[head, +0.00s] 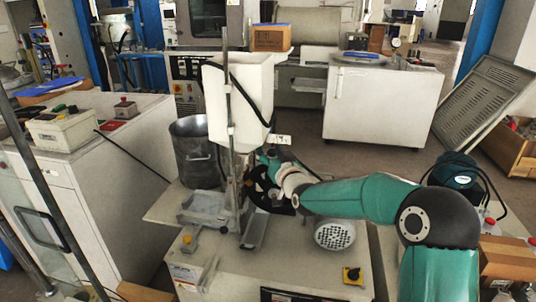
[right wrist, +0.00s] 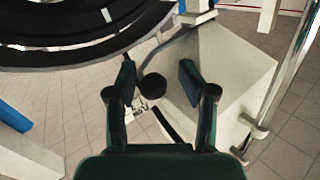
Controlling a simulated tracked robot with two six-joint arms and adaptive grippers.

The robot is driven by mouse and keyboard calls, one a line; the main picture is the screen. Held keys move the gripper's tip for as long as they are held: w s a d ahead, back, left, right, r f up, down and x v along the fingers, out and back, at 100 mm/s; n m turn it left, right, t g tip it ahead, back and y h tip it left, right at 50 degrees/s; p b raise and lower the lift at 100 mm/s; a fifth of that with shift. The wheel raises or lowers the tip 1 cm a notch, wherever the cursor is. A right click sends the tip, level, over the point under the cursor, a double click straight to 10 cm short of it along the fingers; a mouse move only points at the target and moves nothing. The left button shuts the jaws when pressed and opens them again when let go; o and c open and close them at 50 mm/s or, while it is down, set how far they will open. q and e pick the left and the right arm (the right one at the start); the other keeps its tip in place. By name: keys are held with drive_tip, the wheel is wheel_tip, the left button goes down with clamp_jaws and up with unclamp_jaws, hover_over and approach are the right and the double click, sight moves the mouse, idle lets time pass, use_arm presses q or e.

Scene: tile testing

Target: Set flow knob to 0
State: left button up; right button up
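My right arm comes in from the right in the head view. Its gripper (head: 268,160) is beside the lower part of the white hopper (head: 238,100), partly hidden by the machine's parts. In the right wrist view my right gripper (right wrist: 157,77) is open. A round black knob (right wrist: 152,88) shows between its two fingers, with gaps to both. I cannot tell whether it is level with the fingertips or beyond them, or read any setting on it. The hopper (right wrist: 222,70) is behind the right finger. My left gripper is not in view.
A metal post (head: 228,130) stands in front of the hopper. A grey metal pot (head: 195,150) is to its left. A dark ring-shaped part (right wrist: 75,40) fills the wrist view's upper left. A yellow-backed switch (head: 352,275) is on the machine's front.

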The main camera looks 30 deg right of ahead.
drive_tip(key=shift+s, duration=0.1)
drive_tip(key=shift+s, duration=0.2)
drive_tip(key=s+a, duration=0.1)
drive_tip(key=s, duration=0.6)
drive_tip(key=shift+s, duration=0.15)
drive_tip(key=shift+f, duration=0.1)
